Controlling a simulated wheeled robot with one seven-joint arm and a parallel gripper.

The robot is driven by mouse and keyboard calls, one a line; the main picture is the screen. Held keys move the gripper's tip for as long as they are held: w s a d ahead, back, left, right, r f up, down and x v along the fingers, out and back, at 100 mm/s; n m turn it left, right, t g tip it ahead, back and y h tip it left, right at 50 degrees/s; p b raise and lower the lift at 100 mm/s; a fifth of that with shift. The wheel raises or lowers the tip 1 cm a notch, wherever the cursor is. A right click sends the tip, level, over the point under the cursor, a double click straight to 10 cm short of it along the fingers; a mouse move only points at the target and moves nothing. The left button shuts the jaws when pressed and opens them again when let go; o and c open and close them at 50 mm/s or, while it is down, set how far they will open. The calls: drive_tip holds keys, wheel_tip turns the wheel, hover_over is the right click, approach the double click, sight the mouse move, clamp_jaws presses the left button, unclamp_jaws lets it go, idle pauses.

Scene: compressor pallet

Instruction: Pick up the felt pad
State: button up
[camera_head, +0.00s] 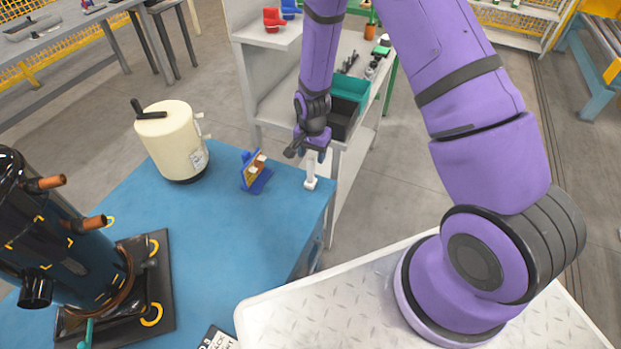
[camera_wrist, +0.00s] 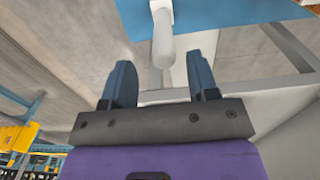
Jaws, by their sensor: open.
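I cannot single out the felt pad for certain. A small blue stand (camera_head: 256,183) on the blue table (camera_head: 215,222) holds a tan and cream piece (camera_head: 252,168), which may be it. My gripper (camera_head: 309,153) is right of that stand, near the table's right corner. It is open and empty, by the top of an upright white post (camera_head: 310,172) with a small foot. In the wrist view my gripper (camera_wrist: 162,80) shows two spread dark blue fingers. The rounded white post (camera_wrist: 163,38) shows between and beyond them; I cannot tell whether they touch.
A cream canister (camera_head: 172,140) stands at the table's back. A black compressor (camera_head: 70,240) with copper stubs stands at the left. A grey shelf unit (camera_head: 262,75) with a teal bin (camera_head: 352,88) and a black bin (camera_head: 343,118) is behind my gripper. The table's middle is clear.

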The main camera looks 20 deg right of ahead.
sight(310, 172)
drive_tip(key=shift+w+a+f, duration=0.1)
drive_tip(key=shift+f, duration=1.1)
drive_tip(key=shift+a+f, duration=0.1)
drive_tip(key=shift+f, duration=1.05)
clamp_jaws()
